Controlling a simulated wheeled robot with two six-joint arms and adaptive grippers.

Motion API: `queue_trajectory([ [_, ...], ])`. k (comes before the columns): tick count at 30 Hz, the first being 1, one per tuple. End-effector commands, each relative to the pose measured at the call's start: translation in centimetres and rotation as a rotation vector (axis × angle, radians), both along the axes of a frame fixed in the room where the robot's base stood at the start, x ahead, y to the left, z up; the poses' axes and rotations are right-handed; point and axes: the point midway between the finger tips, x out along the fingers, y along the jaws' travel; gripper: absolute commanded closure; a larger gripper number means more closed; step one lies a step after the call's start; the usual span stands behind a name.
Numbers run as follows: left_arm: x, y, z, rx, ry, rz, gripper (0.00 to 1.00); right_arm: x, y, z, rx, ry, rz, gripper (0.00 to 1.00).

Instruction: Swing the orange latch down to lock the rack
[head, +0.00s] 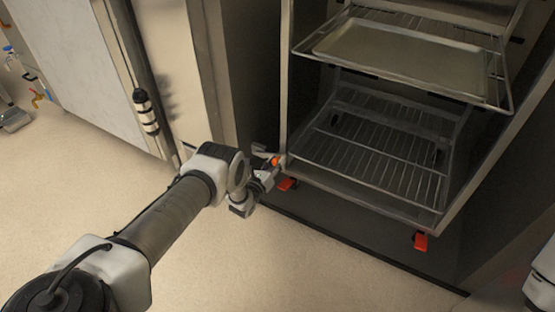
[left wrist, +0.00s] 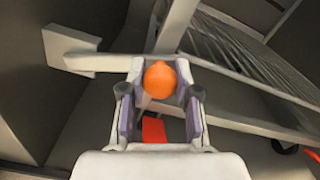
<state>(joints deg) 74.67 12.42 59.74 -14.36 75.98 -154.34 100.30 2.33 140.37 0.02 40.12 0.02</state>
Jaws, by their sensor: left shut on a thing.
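The orange latch knob (head: 275,161) is a small ball at the lower left front corner of the metal rack (head: 370,190). In the left wrist view the orange latch knob (left wrist: 159,80) sits between the two fingers. My left gripper (head: 267,173) is shut on it, with a finger on either side; it also shows in the left wrist view (left wrist: 160,100). A pale metal bar with a plate at its end (left wrist: 70,50) lies just beyond the knob. How the latch's lever joins the rack is mostly hidden. My right gripper is not in view.
The rack holds wire shelves and a flat tray (head: 405,58). Red-orange pieces show at its foot, at the left (head: 287,184) and at the right (head: 420,241). A steel cabinet (head: 170,60) stands to the left. The floor in front (head: 300,270) is clear.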

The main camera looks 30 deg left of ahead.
Motion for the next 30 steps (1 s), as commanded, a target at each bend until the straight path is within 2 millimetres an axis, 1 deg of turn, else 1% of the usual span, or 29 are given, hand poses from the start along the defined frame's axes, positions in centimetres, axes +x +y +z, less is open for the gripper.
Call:
queue_trajectory([
  [6, 0.0, -0.3, -1.6, 0.166, -0.006, -0.001, 1.0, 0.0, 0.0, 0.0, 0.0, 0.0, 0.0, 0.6],
  [13, 0.0, -0.2, -2.6, 0.285, -0.009, 0.0, 1.0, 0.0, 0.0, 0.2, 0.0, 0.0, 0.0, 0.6],
  [21, 0.0, -0.2, -3.1, 0.34, -0.012, -0.001, 1.0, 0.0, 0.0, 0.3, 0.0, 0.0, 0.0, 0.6],
  [30, 0.0, -0.2, -3.2, 0.344, -0.011, 0.0, 1.0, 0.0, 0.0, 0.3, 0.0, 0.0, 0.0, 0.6],
])
